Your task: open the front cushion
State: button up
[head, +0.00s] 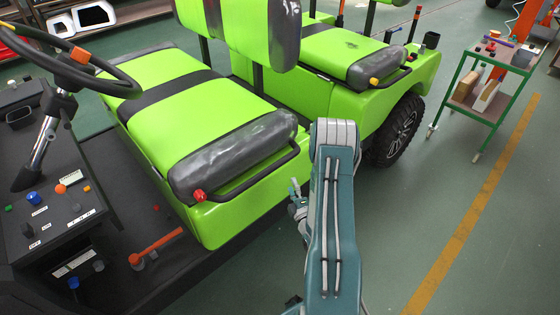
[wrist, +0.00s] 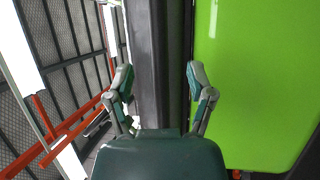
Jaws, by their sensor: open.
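The front cushion (head: 218,112) is a bright green seat with a black stripe and a grey padded edge. It lies flat on the green seat base of the cart. A dark bar handle (head: 262,175) with a red knob (head: 199,195) runs along its edge. My gripper (wrist: 158,77) is open and empty in the wrist view, with its two fingers spread over a dark vertical strip (wrist: 158,40). A smooth green panel (wrist: 262,75) fills the right of that view. In the head view my gripper is partly hidden behind my arm, beside the seat base and apart from the handle.
A second green seat (head: 335,50) with an orange knob stands behind. The steering wheel (head: 75,75) and control panel (head: 50,215) are at left. A green trolley (head: 492,100) stands at right on open floor with a yellow line (head: 475,205).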

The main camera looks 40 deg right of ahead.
aim_at(282, 161)
jog(key=x, duration=1.1)
jog(key=shift+s, duration=0.1)
grip_shut()
